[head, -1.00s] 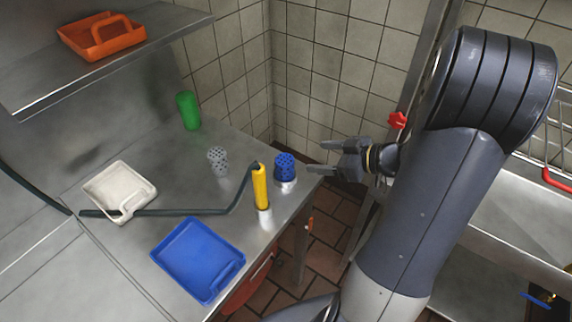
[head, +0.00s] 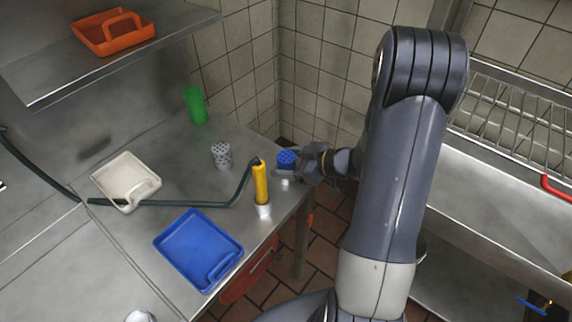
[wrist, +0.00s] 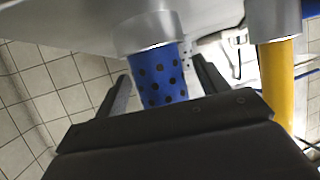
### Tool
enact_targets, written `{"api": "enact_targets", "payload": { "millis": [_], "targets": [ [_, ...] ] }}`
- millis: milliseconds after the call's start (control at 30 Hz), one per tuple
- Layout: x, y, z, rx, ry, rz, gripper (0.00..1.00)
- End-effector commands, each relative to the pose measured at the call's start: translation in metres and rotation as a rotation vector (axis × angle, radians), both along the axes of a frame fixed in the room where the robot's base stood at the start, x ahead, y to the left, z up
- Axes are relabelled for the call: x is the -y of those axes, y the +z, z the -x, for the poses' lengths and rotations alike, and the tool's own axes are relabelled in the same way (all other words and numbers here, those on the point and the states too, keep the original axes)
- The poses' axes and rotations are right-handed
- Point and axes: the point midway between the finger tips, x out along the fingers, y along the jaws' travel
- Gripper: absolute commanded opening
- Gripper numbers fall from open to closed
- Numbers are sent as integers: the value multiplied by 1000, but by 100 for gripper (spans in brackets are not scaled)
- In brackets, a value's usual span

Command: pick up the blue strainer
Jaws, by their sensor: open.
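The blue strainer (head: 286,158) is a dotted cylinder near the counter's right edge in the head view. In the wrist view the blue strainer (wrist: 158,75) is seen between the two fingers, with its dark holes visible and a grey metal part at one end. My gripper (head: 290,162) is open, with its fingers on either side of the strainer. In the wrist view the fingers of my gripper (wrist: 160,90) show gaps on both sides of it. The head view hides part of the strainer behind a finger.
A yellow-handled tool (head: 261,182) with a dark hose stands just left of the strainer. A grey strainer (head: 221,155), a green cup (head: 195,104), a white tray (head: 108,183) and a blue tray (head: 165,243) are also on the counter. An orange tray (head: 88,45) sits on the shelf.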

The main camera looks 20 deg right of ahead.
Motion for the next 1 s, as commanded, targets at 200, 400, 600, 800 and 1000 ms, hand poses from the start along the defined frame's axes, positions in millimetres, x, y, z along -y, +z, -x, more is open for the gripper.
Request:
{"api": "enact_targets", "payload": {
  "millis": [200, 400, 600, 800, 1000],
  "targets": [
    [-7, -4, -5, -1, -1, 0, 69],
    [-7, -4, -5, -1, -1, 0, 64],
    [-7, -4, -5, -1, -1, 0, 48],
    [-7, -4, -5, -1, 0, 0, 32],
    [-7, -3, -5, -1, 0, 0, 21]
  ]
}}
